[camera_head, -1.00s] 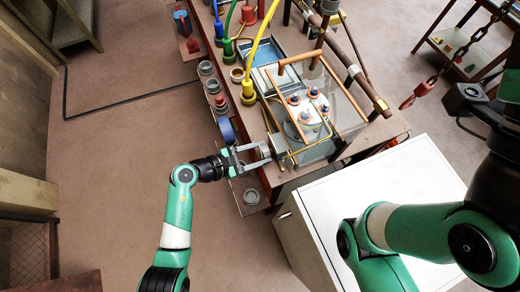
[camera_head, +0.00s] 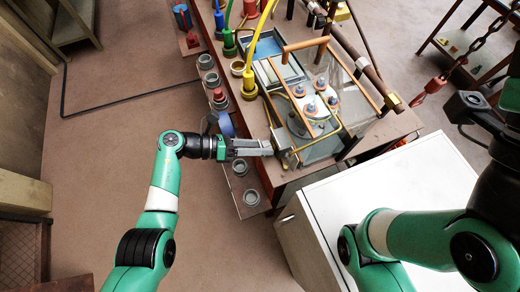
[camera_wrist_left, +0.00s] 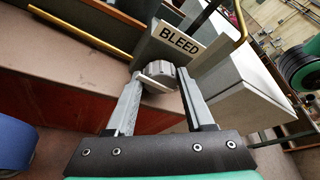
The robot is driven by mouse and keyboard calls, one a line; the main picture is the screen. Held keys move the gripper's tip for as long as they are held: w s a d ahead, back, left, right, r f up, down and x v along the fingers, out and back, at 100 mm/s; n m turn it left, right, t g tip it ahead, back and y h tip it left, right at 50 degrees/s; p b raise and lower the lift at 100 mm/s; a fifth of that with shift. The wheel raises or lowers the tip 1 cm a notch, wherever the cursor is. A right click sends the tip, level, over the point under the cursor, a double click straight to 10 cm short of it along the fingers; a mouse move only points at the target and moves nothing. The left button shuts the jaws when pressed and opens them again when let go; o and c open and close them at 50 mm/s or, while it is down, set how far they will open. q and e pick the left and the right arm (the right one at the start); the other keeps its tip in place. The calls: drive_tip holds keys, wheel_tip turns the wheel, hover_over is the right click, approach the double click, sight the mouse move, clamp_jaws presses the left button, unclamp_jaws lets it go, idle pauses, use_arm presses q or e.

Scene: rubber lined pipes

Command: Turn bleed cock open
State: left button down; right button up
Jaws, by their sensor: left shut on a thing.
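The bleed cock is a grey ribbed round knob (camera_wrist_left: 160,72) below a white plate lettered BLEED (camera_wrist_left: 179,42) in the left wrist view. My left gripper (camera_wrist_left: 160,82) has a finger on each side of the knob and is shut on it. In the head view my left gripper (camera_head: 268,147) reaches from the left to the near corner of the brown bench (camera_head: 290,176); its fingers mostly hide the knob there.
A shelf with grey cups (camera_head: 250,197) runs along the bench front. A white cabinet (camera_head: 390,190) stands at right. The floor at left is clear.

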use_arm(q)
drive_tip(key=shift+n+g+h+b, duration=0.3)
drive_tip(key=shift+n+g+b, duration=0.1)
drive_tip(key=shift+n+b, duration=0.3)
drive_tip(key=c, duration=0.5)
unclamp_jaws()
drive_tip(key=shift+c, duration=0.2)
drive_tip(key=w+v, duration=0.1)
drive_tip(key=v, duration=1)
drive_tip(key=shift+s+a+p, duration=0.3)
drive_tip(key=shift+s+p, duration=0.05)
drive_tip(key=shift+s, duration=0.15)
